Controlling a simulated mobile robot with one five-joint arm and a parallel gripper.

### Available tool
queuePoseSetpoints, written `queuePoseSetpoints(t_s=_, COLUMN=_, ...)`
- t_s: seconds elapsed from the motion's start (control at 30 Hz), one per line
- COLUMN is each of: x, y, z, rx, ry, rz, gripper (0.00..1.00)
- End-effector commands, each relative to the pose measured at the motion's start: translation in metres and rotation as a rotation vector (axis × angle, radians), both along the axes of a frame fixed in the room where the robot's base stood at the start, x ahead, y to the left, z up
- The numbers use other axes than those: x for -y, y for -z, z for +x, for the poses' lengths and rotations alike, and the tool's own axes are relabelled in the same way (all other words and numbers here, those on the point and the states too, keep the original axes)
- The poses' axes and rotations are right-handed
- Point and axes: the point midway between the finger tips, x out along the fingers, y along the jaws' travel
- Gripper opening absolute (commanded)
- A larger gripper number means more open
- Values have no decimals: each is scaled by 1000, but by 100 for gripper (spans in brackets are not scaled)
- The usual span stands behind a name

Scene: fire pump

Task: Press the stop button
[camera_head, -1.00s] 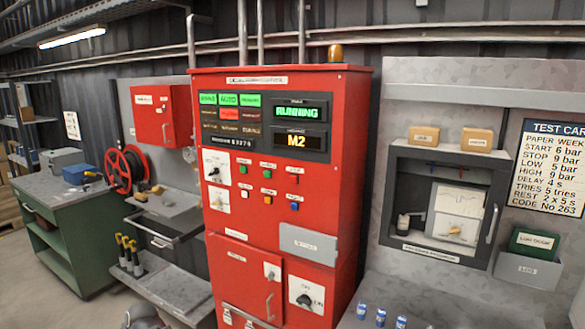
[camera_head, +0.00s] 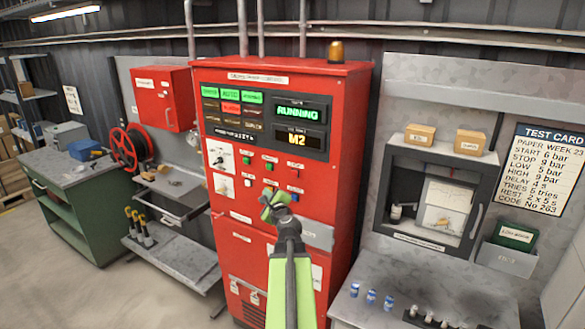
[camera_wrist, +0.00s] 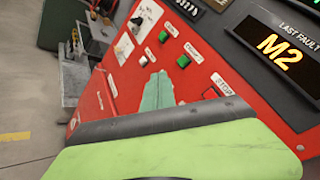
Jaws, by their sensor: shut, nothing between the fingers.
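The red pump cabinet (camera_head: 285,220) stands in the middle of the head view. Its stop button (camera_head: 295,173) is a small red one at the right end of the upper button row. In the wrist view the stop button (camera_wrist: 211,93) sits beside a STOP label (camera_wrist: 224,84), close to the dark edge of my gripper. My gripper (camera_head: 270,203) is shut and empty. In the head view its green tip is below and left of the stop button and overlaps the lower buttons. Whether the tip (camera_wrist: 157,94) touches the panel I cannot tell.
Two green buttons (camera_head: 246,160) (camera_head: 269,167) share the stop button's row. A white button (camera_head: 247,183) and rotary switches (camera_head: 218,155) are to the left. The display reads RUNNING (camera_head: 297,112) and M2. A grey bench (camera_head: 350,310) with blue cans stands at right.

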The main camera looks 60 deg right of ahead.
Motion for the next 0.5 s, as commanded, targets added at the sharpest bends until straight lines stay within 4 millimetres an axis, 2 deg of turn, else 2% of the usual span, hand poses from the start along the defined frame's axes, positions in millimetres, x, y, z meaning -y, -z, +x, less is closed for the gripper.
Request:
queuePoseSetpoints(t_s=0.03, x=10, y=-9, z=-12, rx=24, ry=33, rz=13, gripper=0)
queuePoseSetpoints(t_s=0.17, x=23, y=-14, z=-27, rx=63, ry=77, rz=34, gripper=0)
queuePoseSetpoints(t_s=0.5, x=24, y=-14, z=-28, rx=66, ry=81, rz=36, gripper=0)
